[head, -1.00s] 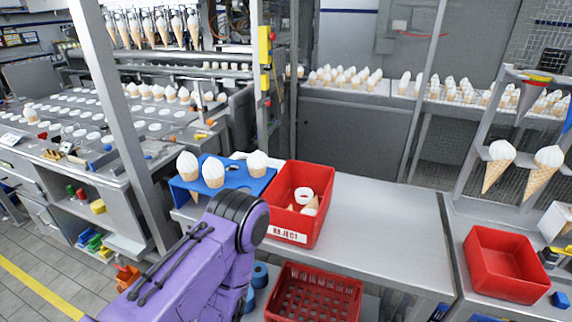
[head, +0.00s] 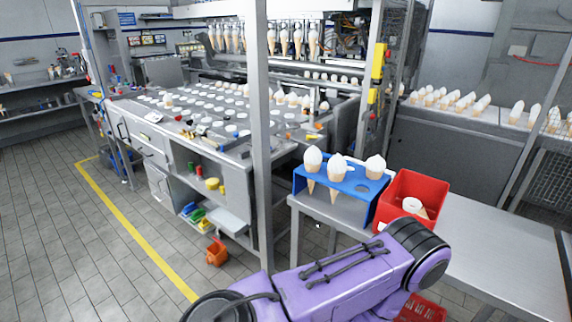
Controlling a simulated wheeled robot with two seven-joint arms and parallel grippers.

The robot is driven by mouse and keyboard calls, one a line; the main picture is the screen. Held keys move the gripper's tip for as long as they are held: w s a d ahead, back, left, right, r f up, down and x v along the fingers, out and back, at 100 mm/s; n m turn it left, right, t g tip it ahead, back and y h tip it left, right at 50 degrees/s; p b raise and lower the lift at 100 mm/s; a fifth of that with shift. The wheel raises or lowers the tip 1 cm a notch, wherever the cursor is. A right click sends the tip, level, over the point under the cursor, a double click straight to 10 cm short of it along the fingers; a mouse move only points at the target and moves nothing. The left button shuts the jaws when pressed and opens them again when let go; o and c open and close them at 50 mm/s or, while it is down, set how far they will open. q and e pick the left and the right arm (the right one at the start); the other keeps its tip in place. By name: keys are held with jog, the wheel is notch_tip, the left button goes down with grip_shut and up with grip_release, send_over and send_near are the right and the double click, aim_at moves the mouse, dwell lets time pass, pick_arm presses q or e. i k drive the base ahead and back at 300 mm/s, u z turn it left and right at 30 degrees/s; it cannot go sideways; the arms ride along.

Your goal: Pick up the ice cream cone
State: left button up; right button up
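Three white-topped ice cream cones stand in a blue holder (head: 357,204) on the metal table: a left cone (head: 313,162), a middle cone (head: 336,170) and a right cone (head: 375,167). More cones hang in a row (head: 297,40) from the machine at the back. Others sit on the conveyor (head: 450,99) at the right. A purple arm link of mine crosses the lower middle, in front of the table. Neither of my grippers shows.
A red bin (head: 418,189) with cone pieces stands right of the holder. A grey post (head: 259,130) rises left of the table. The table (head: 510,240) is bare to the right. An orange object (head: 216,252) lies on the open tiled floor.

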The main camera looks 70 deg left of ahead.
aim_at(313, 156)
jog(key=k, duration=0.25)
jog(key=u, duration=1)
